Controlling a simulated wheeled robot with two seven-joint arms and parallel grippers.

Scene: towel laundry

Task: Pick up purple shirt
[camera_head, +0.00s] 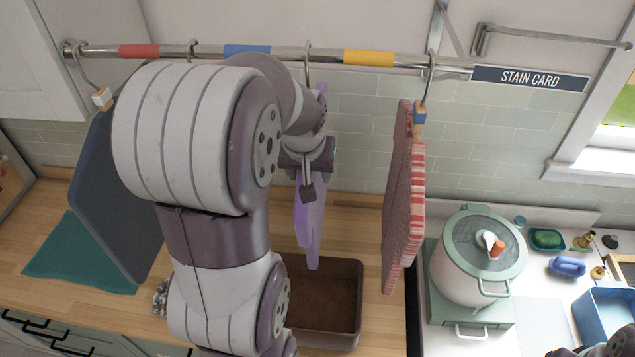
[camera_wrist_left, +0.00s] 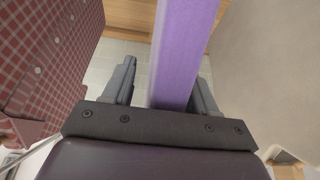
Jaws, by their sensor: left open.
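The purple shirt (camera_head: 312,230) hangs from the rail's third hook, partly hidden behind my left arm and gripper. My left gripper (camera_head: 308,185) is at its upper part. In the left wrist view the shirt (camera_wrist_left: 182,50) shows as a narrow purple strip between the two spread fingers of my left gripper (camera_wrist_left: 165,80). The strip is nearer the right finger, with a gap on the left; whether it touches is not clear. At the bottom right of the head view, a dark cut-off part seems to be my right gripper (camera_head: 600,346); its jaws cannot be made out.
A red checked cloth (camera_head: 400,200) hangs to the right and a blue-grey one (camera_head: 115,190) to the left, both from the rail (camera_head: 215,52). Below are a brown bin (camera_head: 345,275) and a teal cloth (camera_head: 70,255). A white pot (camera_head: 470,270) stands right.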

